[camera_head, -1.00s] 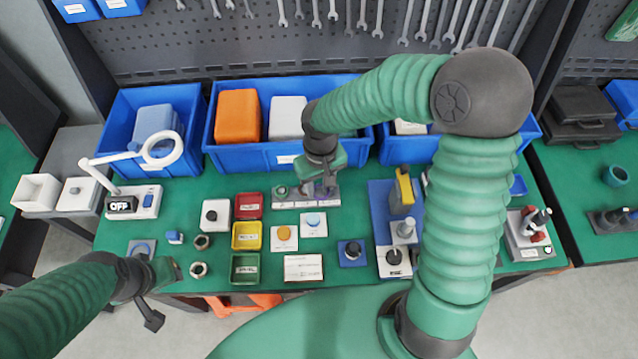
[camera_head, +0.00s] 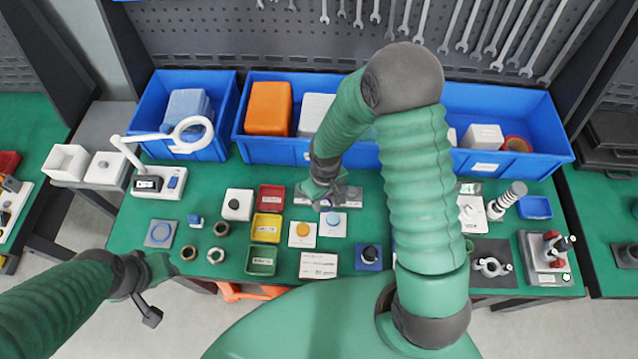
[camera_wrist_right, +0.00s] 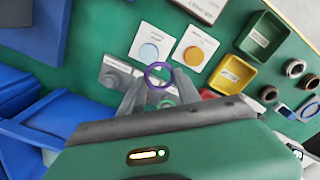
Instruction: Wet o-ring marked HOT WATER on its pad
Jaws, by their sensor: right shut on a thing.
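My right gripper (camera_head: 322,197) is over the front-left part of a grey labelled rack (camera_head: 354,199). In the right wrist view the gripper (camera_wrist_right: 160,82) is shut on a purple o-ring (camera_wrist_right: 158,67), held at the fingertips above the table. A white plate with a light blue round pad (camera_head: 333,219) lies just in front of the gripper. A white plate with an orange round pad (camera_head: 303,229) lies left of it. Both pads show in the wrist view, blue (camera_wrist_right: 149,51) and orange (camera_wrist_right: 194,55). The HOT WATER marking cannot be read. My left gripper (camera_head: 155,285) is at the front left, its jaws unclear.
Red (camera_head: 271,197), yellow (camera_head: 267,227) and green (camera_head: 262,260) trays stand left of the pads. A white card (camera_head: 318,265) and a blue plate with a dark knob (camera_head: 369,256) lie in front. Blue bins (camera_head: 290,148) line the back. Metal rings (camera_head: 189,252) lie further left.

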